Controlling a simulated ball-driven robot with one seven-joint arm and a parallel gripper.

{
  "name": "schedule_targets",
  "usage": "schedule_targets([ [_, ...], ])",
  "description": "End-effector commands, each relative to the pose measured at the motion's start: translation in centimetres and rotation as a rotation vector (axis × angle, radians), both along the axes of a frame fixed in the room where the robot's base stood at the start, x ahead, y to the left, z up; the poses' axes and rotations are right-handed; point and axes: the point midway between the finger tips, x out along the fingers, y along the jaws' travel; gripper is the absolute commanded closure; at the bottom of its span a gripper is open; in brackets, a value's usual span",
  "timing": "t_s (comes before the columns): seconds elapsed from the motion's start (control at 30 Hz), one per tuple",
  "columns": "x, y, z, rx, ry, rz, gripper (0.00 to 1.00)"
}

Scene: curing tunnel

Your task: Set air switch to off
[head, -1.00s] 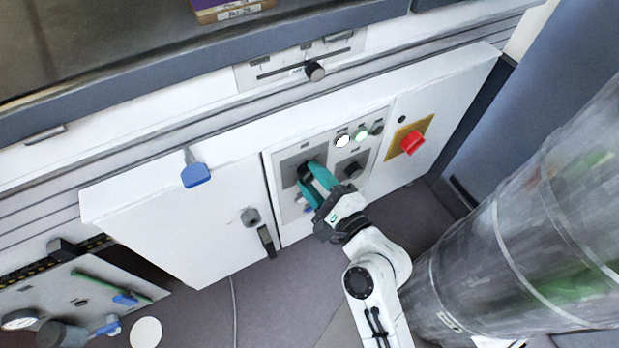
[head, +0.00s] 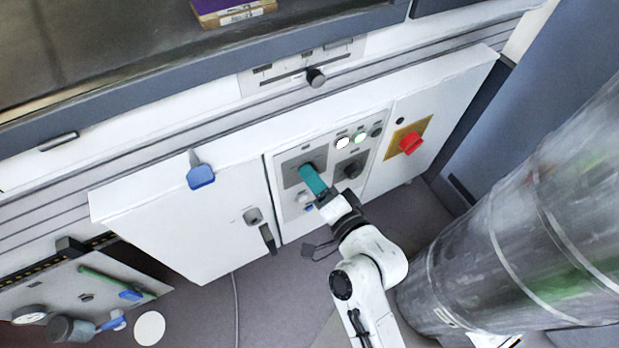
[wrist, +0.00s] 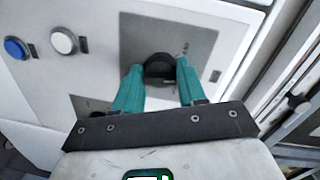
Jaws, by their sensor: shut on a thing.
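A black rotary knob on a grey square plate (head: 290,178) sits on the white cabinet's control panel; its small label is unreadable. In the head view my gripper (head: 309,173) reaches the knob from below right, its teal fingers lined up one behind the other and hiding most of it. In the wrist view the round black knob (wrist: 160,68) sits between the two teal fingertips, which are shut on its sides. The grey plate (wrist: 200,40) shows around it. I cannot read the knob's position marks.
A second black knob (head: 350,170) is close on the right. Lit white and green buttons (head: 343,143) are above it, and a red knob on a yellow plate (head: 411,143) is farther right. White and blue buttons (wrist: 63,41) show left in the wrist view.

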Motion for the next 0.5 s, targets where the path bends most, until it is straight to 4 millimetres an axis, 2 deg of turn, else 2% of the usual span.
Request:
schedule_targets([
  [0.03,0.32,-0.13,1.18,-0.029,-0.045,-0.007,0.9],
  [0.5,0.11,0.33,1.21,-0.38,-0.282,-0.003,0.9],
])
